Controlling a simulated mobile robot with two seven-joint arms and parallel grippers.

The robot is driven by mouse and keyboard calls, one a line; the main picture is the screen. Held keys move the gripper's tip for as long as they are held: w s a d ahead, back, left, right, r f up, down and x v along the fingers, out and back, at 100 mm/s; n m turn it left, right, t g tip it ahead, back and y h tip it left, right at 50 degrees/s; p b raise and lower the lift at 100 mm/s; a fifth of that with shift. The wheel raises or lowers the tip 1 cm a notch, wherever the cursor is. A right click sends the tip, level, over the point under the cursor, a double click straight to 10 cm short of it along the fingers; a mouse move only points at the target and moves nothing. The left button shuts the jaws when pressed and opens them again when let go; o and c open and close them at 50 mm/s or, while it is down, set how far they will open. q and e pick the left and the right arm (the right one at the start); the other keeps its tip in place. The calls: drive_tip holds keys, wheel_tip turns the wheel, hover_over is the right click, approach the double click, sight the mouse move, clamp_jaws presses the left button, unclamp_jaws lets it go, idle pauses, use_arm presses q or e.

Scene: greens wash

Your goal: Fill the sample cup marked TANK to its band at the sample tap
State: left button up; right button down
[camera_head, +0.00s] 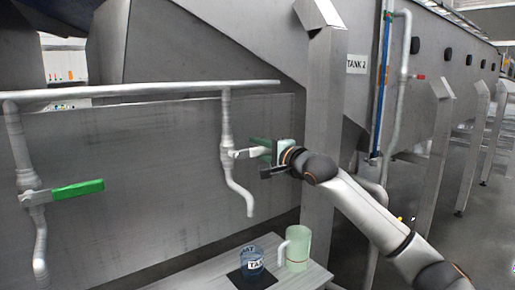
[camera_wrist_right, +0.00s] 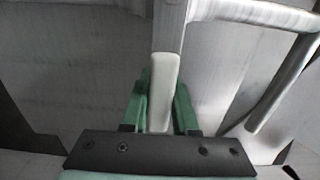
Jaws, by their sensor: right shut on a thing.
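The sample cup (camera_head: 252,263) is a bluish see-through cup with a white label reading "TA…". It stands upright on a dark pad on the bench, below the spout of the sample tap (camera_head: 235,186). No stream of water shows between spout and cup. The band and the level inside cannot be made out. My right gripper (camera_head: 261,151) is shut on the tap's pale lever (camera_wrist_right: 164,92), which sits between its green fingers in the right wrist view. The lever points sideways from the pipe in the head view. My left gripper is not in view.
A pale green jug (camera_head: 299,247) with a white handle stands on the bench (camera_head: 205,279), right of the cup. Another tap with a green lever (camera_head: 78,189) is at the left. A steel post (camera_head: 322,110) rises behind my right arm. A "TANK 2" sign (camera_head: 356,64) hangs beside it.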

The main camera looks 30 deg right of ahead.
idle(0.4)
drive_tip(key=r+n+p, duration=0.1)
drive_tip(key=n+p, duration=0.1)
drive_tip(key=p, duration=0.1)
drive_tip(key=r+n+p, duration=0.1)
drive_tip(key=r+p, duration=0.1)
drive_tip(key=p, duration=0.1)
drive_tip(key=shift+a+r+n, duration=0.2)
drive_tip(key=shift+n, duration=0.2)
drive_tip(key=shift+a+r+n+p, duration=0.2)
drive_tip(key=shift+n+p, duration=0.2)
drive_tip(key=shift+p, duration=0.25)
drive_tip(key=shift+n, duration=0.3)
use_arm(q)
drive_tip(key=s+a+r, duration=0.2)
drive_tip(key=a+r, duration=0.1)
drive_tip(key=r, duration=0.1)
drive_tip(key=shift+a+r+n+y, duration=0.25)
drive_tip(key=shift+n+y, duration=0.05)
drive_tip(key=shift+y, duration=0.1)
use_arm(e)
drive_tip(key=c, duration=0.7)
unclamp_jaws()
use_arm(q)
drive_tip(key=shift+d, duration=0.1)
